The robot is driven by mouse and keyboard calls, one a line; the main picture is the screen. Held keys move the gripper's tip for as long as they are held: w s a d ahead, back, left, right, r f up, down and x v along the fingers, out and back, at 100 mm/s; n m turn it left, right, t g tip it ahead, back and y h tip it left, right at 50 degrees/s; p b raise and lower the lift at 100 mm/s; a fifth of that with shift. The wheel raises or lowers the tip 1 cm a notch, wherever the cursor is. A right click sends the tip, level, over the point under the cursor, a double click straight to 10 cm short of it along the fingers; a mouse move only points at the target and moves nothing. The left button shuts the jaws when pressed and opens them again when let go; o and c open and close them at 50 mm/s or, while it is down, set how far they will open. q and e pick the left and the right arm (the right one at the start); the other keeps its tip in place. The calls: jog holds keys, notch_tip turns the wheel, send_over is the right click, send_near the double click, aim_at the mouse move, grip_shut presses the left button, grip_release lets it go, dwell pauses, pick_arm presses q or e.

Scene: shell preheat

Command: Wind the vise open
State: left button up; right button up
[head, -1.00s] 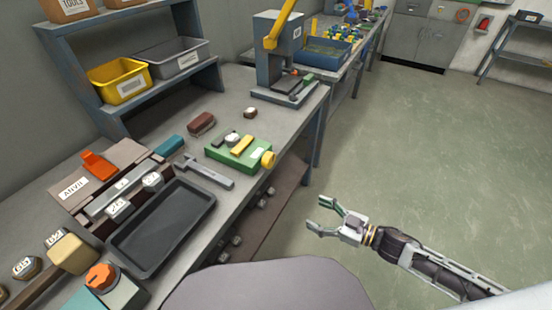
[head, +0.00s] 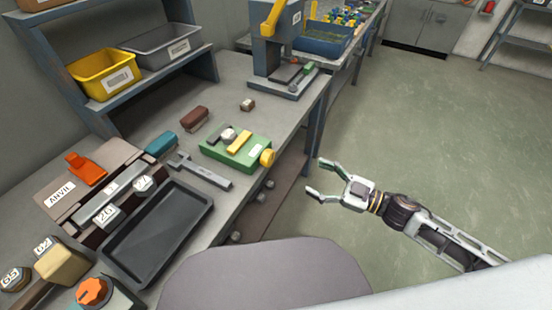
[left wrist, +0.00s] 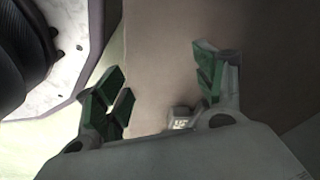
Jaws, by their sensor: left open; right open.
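The green vise (head: 235,150) lies on the grey workbench, near its front edge. It has a yellow knob (head: 267,157) on its right end and a yellow bar on top. My right gripper (head: 317,177) is open and empty, over the floor to the right of the bench and apart from the vise. My left gripper is out of the head view. In the left wrist view my left gripper (left wrist: 160,88) has its green-padded fingers spread, with nothing between them. The vise cannot be made out in that view.
A black tray (head: 157,232) and a grey caliper-like tool (head: 203,174) lie left of the vise. A press (head: 278,60) stands behind it. Yellow (head: 103,75) and grey (head: 162,49) bins sit on a shelf. The floor at the right is clear.

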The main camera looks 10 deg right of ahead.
pick_arm(q)
jog(key=shift+s+f, duration=0.25)
jog(key=shift+s, duration=0.65)
